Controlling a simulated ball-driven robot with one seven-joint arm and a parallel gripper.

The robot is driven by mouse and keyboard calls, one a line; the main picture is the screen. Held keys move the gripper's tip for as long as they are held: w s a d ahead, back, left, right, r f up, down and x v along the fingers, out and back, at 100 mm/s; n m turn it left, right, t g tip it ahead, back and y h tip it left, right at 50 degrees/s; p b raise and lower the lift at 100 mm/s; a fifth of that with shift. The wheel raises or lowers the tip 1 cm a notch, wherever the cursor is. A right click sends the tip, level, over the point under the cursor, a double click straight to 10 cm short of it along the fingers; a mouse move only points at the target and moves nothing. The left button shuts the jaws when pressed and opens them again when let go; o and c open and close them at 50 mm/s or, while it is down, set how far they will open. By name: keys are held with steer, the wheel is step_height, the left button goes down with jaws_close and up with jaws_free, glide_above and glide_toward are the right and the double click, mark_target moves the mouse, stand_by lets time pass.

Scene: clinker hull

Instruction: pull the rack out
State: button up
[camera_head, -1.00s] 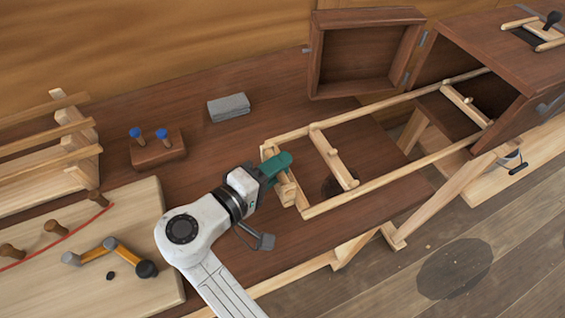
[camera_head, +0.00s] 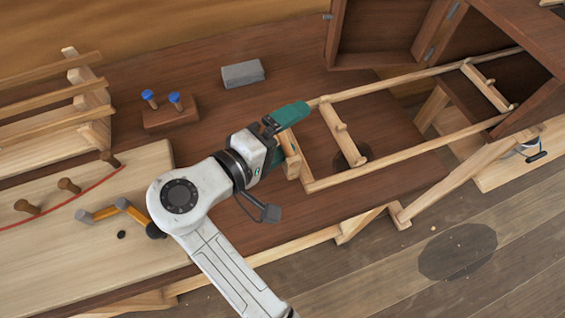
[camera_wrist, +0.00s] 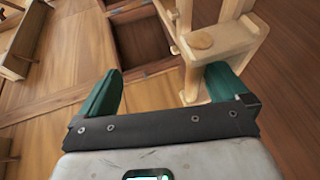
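The rack (camera_head: 400,157) is a pale wooden ladder-like frame. It sticks out of the dark cabinet (camera_head: 535,32) at the right, over the dark bench, in the head view. My gripper (camera_head: 290,117) has green fingers and is at the rack's left end, by its far corner.
A grey block (camera_head: 243,74) and a wooden block with blue-topped pegs (camera_head: 170,112) lie behind my gripper. A slatted stand (camera_head: 93,108) and a pale board (camera_head: 95,235) with pegs are at left. An open door (camera_head: 380,35) hangs beside the cabinet.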

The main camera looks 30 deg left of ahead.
steer(key=s+d+r, duration=0.2)
steer(key=s+r, duration=0.3)
steer(key=r, duration=0.2)
steer(key=shift+d+t, duration=0.3)
steer(key=s+d, duration=0.1)
steer(key=s+d+r, duration=0.1)
steer(key=s, duration=0.1)
steer(key=s+d+r, duration=0.1)
steer(key=shift+s, duration=0.2)
steer(key=c, duration=0.9)
steer(key=shift+s+d+r, duration=0.15)
steer(key=shift+s, duration=0.5)
